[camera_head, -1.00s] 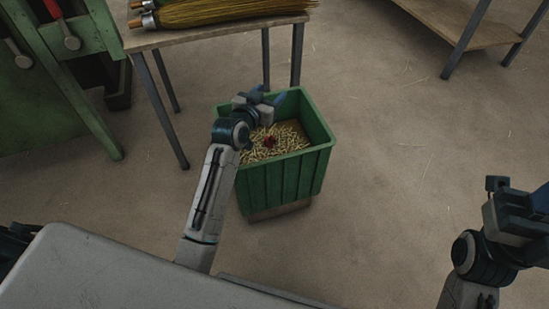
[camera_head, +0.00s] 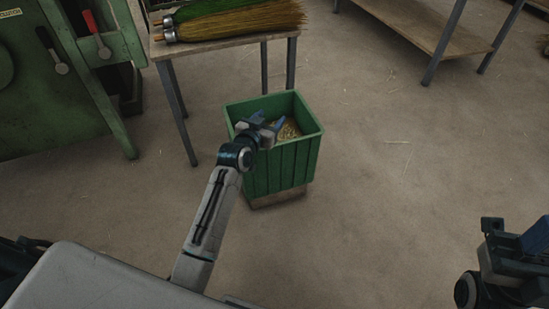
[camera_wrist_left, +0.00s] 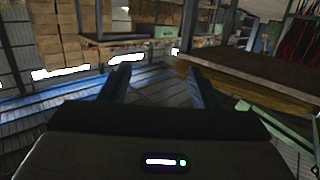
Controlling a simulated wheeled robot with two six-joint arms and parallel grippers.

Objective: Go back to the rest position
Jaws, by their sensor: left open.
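My left arm reaches forward from the lower left in the head view. Its gripper (camera_head: 270,125) is open in front of and over the near left part of a green bin (camera_head: 282,168). In the left wrist view its two fingers (camera_wrist_left: 160,85) stand apart with nothing between them. My right gripper (camera_head: 522,240) shows only partly at the right edge, and its fingertips are hard to make out.
The green bin holds light brown pieces (camera_head: 289,129), partly hidden by my left gripper. A small table (camera_head: 215,42) behind it carries brooms (camera_head: 235,18). A green machine (camera_head: 60,90) stands at the left. A shelf table (camera_head: 420,25) stands at the back right. The floor (camera_head: 400,180) right of the bin is clear.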

